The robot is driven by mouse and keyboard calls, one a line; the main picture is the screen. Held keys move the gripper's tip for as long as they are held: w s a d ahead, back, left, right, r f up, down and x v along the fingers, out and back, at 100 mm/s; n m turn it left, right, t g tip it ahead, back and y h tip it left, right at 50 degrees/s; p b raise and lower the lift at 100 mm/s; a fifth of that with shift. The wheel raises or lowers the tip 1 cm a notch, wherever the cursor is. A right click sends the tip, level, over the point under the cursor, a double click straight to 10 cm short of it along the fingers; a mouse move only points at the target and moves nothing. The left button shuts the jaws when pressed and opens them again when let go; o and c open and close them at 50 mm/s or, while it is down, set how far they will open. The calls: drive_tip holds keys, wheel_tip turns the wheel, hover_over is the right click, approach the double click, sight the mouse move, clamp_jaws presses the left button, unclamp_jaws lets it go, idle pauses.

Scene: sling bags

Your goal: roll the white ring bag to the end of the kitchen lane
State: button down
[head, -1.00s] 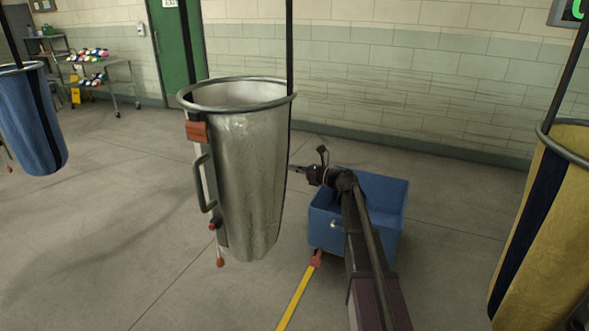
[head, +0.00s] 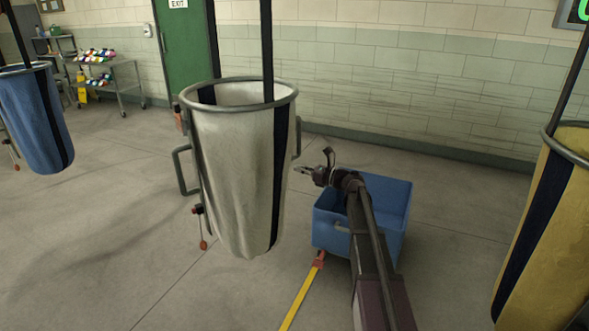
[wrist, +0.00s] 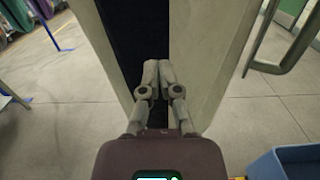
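The white ring bag (head: 238,165) hangs upright on dark straps in the middle of the head view. It has a grey metal rim, a dark vertical band and a handle on each side. In the wrist view the bag's pale wall (wrist: 203,60) and dark band fill the middle. There my gripper (wrist: 159,66) has its fingertips together in front of the band, with nothing visible between them. I cannot tell whether they touch the bag.
A blue cart (head: 330,228) stands on the floor below my arm, with a yellow strip (head: 300,295) in front. A blue bag (head: 35,120) hangs at left and a yellow bag (head: 550,220) at right. A shelf cart (head: 118,85) stands near the green door. Left floor is clear.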

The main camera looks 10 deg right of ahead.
drive_tip(key=v, duration=1.1)
drive_tip(key=shift+s+d, duration=0.2)
drive_tip(key=shift+d, duration=0.1)
drive_tip(key=s+a+f+n+g+h+p, duration=0.55)
drive_tip(key=s+a+f+n+g, duration=0.2)
drive_tip(key=s+a+n, duration=0.55)
drive_tip(key=s+f+n+g+h+p, duration=0.1)
drive_tip(key=s+n+g+h+p, duration=0.2)
drive_tip(key=s+n+h, duration=0.6)
drive_tip(key=s+n+p, duration=0.1)
drive_tip(key=s+n, duration=0.2)
drive_tip(key=s, duration=0.2)
drive_tip(key=shift+d+f, duration=0.3)
drive_tip(key=shift+f, duration=0.1)
drive_tip(key=shift+s, duration=0.1)
